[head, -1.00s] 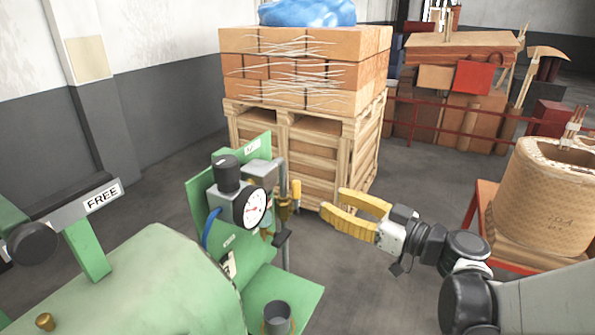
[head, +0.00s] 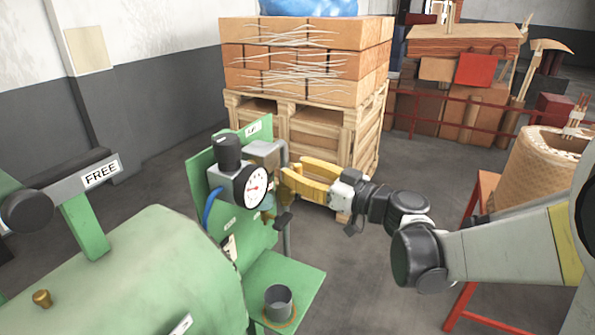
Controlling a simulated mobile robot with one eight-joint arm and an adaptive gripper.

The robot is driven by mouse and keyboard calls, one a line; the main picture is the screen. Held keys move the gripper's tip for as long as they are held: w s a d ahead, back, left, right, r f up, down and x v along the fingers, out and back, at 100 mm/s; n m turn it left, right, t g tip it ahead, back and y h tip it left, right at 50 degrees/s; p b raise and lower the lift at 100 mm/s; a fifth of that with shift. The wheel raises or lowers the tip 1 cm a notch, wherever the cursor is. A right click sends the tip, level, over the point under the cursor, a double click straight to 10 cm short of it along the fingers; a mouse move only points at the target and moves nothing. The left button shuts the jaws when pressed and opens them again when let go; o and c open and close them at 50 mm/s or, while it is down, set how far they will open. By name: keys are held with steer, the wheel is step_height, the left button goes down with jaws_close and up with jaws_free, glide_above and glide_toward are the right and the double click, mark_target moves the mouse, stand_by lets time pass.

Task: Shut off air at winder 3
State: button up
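A green winder (head: 145,265) fills the lower left of the head view, with a green panel standing at its right end. The panel carries a white-faced round gauge (head: 254,188), a black knob (head: 228,152) and grey air fittings (head: 266,155). My gripper (head: 286,180) is at the right side of these fittings, its yellow fingers apart. The fingers cover the spot of the yellow valve handle, so the handle cannot be made out clearly. I cannot tell whether the fingers touch it.
A small grey cup (head: 278,302) stands on the green ledge below the panel.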

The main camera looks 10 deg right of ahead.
jaws_close()
steer(key=shift+w, duration=0.1)
steer(key=w+d+f+m+g, duration=0.3)
steer(key=f+m, duration=0.4)
steer(key=m, duration=0.8)
steer(key=shift+w+d+m+g, duration=0.4)
steer(key=shift+w+g, duration=0.1)
steer(key=shift+w, duration=0.75)
steer(key=shift+o, duration=0.4)
jaws_free()
